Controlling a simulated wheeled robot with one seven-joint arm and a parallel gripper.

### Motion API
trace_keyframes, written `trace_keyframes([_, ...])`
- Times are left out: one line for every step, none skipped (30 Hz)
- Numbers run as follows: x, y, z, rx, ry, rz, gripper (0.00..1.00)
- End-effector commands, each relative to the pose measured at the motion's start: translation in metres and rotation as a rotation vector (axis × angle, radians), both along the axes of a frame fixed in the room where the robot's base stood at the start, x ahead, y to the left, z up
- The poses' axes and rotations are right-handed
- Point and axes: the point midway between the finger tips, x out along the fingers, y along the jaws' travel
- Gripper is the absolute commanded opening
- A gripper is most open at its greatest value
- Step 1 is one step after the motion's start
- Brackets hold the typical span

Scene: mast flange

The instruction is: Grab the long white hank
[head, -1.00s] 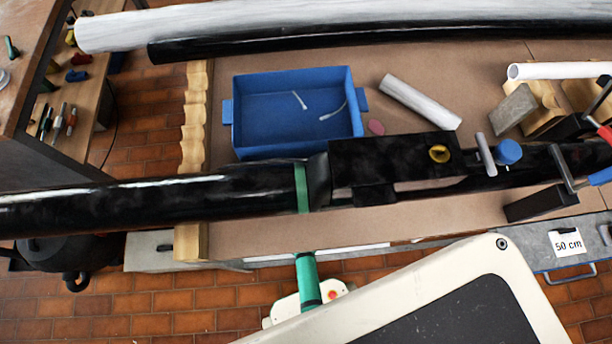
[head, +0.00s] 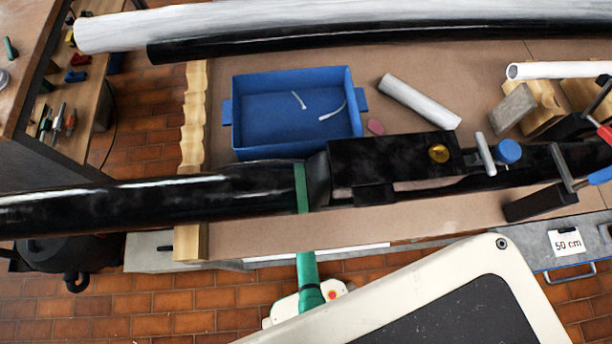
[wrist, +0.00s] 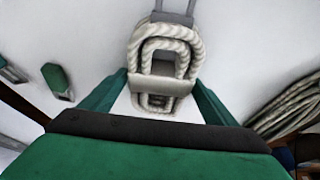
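In the wrist view a white rope hank (wrist: 143,50) hangs from a grey hook or bracket at the top, against a white wall. It is a thick twisted rope in nested loops, with a pale band across its middle and a small looped end below. My gripper (wrist: 158,80) is open, with one green finger on each side of the hank's lower part. I cannot tell whether either finger touches it. My dark and green gripper body fills the bottom of the view. Neither the hank nor my gripper's fingers can be made out in the head view.
A coil of greyish rope (wrist: 288,105) hangs right of my gripper; green and grey fittings (wrist: 56,78) are on the left. In the head view, a blue tray (head: 255,112) and a long black mast (head: 140,200) lie on the bench.

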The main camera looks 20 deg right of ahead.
Motion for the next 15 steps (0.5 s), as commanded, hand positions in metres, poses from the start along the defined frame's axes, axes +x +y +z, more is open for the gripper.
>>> trace_keyframes([-0.0001,0.0001,0.0001,0.000,0.000,0.000,0.68])
trace_keyframes([-0.0001,0.0001,0.0001,0.000,0.000,0.000,0.61])
trace_keyframes([-0.0001,0.0001,0.0001,0.000,0.000,0.000,0.52])
trace_keyframes([-0.0001,0.0001,0.0001,0.000,0.000,0.000,0.44])
trace_keyframes([-0.0001,0.0001,0.0001,0.000,0.000,0.000,0.44])
trace_keyframes([0.0001,0.0000,0.0003,0.000,0.000,0.000,0.44])
trace_keyframes([0.0001,0.0000,0.0003,0.000,-0.001,0.000,0.44])
trace_keyframes([0.0001,0.0000,0.0003,0.000,0.000,0.000,0.44])
trace_keyframes([0.0002,0.0004,0.0002,0.000,0.000,0.001,0.44])
trace_keyframes([0.0002,0.0007,0.0002,0.000,0.000,0.001,0.44])
trace_keyframes([0.0003,0.0009,0.0003,0.000,0.000,0.002,0.44])
trace_keyframes([0.0003,0.0010,0.0005,0.000,0.000,0.002,0.44])
trace_keyframes([0.0002,0.0009,0.0007,0.000,0.000,0.002,0.44])
trace_keyframes([0.0002,0.0008,0.0011,0.000,-0.001,0.002,0.44])
trace_keyframes([0.0003,0.0001,0.0019,-0.001,-0.001,0.001,0.44])
